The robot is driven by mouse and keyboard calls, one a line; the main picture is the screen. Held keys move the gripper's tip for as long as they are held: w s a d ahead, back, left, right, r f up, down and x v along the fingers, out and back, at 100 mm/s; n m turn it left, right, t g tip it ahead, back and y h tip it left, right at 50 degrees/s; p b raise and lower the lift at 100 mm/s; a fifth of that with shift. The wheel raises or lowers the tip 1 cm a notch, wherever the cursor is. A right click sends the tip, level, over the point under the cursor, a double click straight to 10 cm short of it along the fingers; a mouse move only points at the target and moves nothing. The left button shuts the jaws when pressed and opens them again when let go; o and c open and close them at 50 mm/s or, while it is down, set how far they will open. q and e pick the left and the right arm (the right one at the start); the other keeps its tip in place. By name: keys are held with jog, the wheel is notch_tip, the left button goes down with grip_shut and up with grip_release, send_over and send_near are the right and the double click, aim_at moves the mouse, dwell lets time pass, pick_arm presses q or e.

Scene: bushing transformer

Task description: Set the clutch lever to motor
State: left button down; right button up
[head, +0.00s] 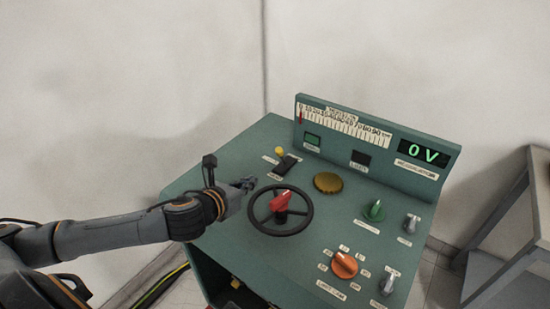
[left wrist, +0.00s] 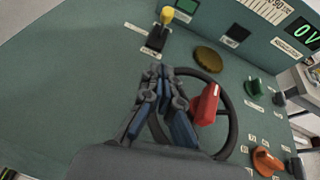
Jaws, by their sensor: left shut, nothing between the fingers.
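The clutch lever (head: 280,151) has a yellow knob and stands in a black slotted plate (head: 287,166) on the green console. Its knob is at the far end of the plate, and small white labels lie beside it, too small to read. The lever also shows at the top of the left wrist view (left wrist: 167,15). My left gripper (head: 247,183) is shut and empty, to the left of and nearer than the lever, apart from it. In the left wrist view its fingers (left wrist: 165,76) are together, in front of the handwheel's left rim. My right gripper is not in view.
A black handwheel (head: 310,220) with a red handle (head: 281,201) is close to the right of my left gripper. A brass cap (head: 328,182), green knob (head: 375,211), orange knob (head: 344,265) and grey knobs sit farther right. The raised back panel's display (head: 428,152) reads 0 V.

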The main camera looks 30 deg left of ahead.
pick_arm(q)
jog(key=shift+s, duration=0.15)
jog(key=p, duration=0.2)
send_near(281, 157)
notch_tip(281, 157, down, 3)
jog(key=shift+r, duration=0.15)
jog(key=w, duration=0.1)
jog(key=w+r+p, duration=0.1)
jog(key=w, duration=0.1)
jog(key=shift+w+p, duration=0.2)
jog(key=shift+p, duration=0.1)
jog(key=shift+w, duration=0.45)
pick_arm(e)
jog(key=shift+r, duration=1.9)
pick_arm(q)
jog(key=shift+w+a, duration=0.1)
jog(key=shift+w, duration=0.05)
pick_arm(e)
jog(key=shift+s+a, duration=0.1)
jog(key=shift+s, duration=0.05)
